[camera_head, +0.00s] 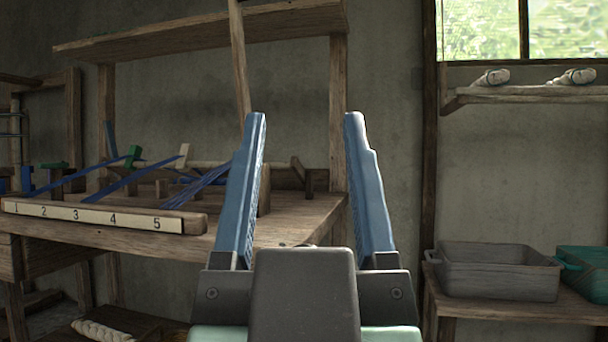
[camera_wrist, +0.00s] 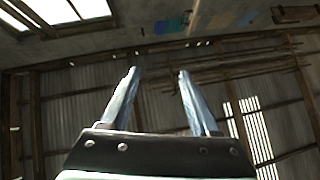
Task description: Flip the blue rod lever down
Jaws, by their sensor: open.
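My gripper (camera_head: 305,118) stands upright in front of the head camera, its two blue fingers wide apart and nothing between them. It also shows empty in the wrist view (camera_wrist: 158,72). The wooden loom table (camera_head: 270,226) stands to the left, partly behind the left finger. On it are slanting blue strands (camera_head: 125,180) and small upright levers, one green (camera_head: 132,156) and one pale wooden (camera_head: 183,156). A small blue upright piece (camera_head: 26,179) shows at the far left. I cannot tell for sure which blue part is the rod lever. My gripper appears apart from all of them.
A numbered strip (camera_head: 92,216) runs along the loom's front edge. A slanted wooden post (camera_head: 239,60) rises behind the left finger. At right are a grey bin (camera_head: 497,272), a teal bin (camera_head: 585,271) and a wall shelf (camera_head: 530,94). The wrist view shows corrugated wall and beams.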

